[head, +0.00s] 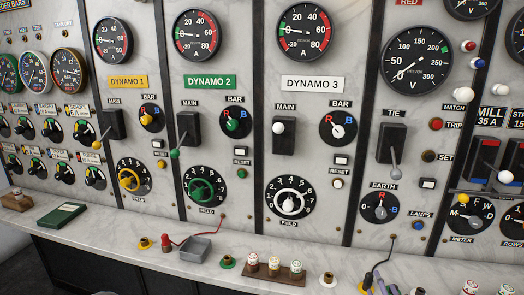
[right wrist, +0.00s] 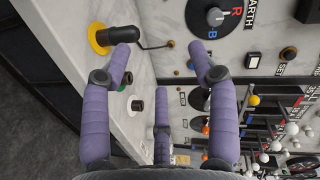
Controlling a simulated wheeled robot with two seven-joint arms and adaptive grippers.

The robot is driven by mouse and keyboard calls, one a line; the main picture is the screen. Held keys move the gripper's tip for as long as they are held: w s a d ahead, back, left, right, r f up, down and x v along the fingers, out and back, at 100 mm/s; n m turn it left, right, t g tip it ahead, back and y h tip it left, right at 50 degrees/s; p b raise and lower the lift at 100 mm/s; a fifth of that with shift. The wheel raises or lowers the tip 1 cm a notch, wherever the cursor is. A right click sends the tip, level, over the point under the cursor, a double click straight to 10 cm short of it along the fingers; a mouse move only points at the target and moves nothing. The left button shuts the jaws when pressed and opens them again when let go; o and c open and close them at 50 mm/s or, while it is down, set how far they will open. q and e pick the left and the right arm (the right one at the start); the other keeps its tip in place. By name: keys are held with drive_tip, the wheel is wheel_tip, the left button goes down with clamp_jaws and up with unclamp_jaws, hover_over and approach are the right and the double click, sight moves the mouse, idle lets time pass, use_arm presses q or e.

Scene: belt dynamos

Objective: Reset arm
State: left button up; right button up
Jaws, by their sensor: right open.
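My right gripper (right wrist: 162,52) is open in the right wrist view, its purple fingers spread with nothing held between them. In the head view only a small purple part of it (head: 377,283) shows at the bottom edge, over the front ledge. In the wrist view a black plug (right wrist: 112,36) on a yellow ring base (right wrist: 97,38) is beside one fingertip; I cannot tell whether they touch. A dark lead runs from the plug to the panel. My left gripper is in neither view.
The upright panel has dials, levers and knobs, including the TIE lever (head: 393,155) and the EARTH knob (head: 380,208). The ledge (head: 130,232) bears a green book (head: 61,216), a grey tray (head: 195,249), a wooden fuse block (head: 275,270) and coloured sockets.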

drive_tip(key=s+a+f+n+g+y, duration=0.1)
drive_tip(key=s+a+f+n+g, duration=0.2)
drive_tip(key=f, duration=0.5)
drive_tip(key=s+a+f+n+g+y, duration=0.1)
drive_tip(key=a+f+n+g+y, duration=0.1)
drive_tip(key=a+f, duration=0.5)
drive_tip(key=s+a+f+n+g+y, duration=0.1)
drive_tip(key=s+a+f+n+g, duration=0.15)
drive_tip(key=f, duration=0.75)
drive_tip(key=s+a+f+n+g+y, duration=0.1)
drive_tip(key=s+a+f+n+g, duration=0.2)
drive_tip(key=s+f, duration=0.4)
drive_tip(key=s+a+f+n+g+y, duration=0.1)
drive_tip(key=s+a+f+n+g, duration=0.2)
drive_tip(key=s+a+f, duration=0.4)
drive_tip(key=s+g, duration=0.1)
drive_tip(key=s, duration=0.3)
drive_tip(key=shift+a+f+g+p, duration=0.15)
drive_tip(key=shift+a+g+p, duration=0.05)
drive_tip(key=shift+g+p, duration=0.2)
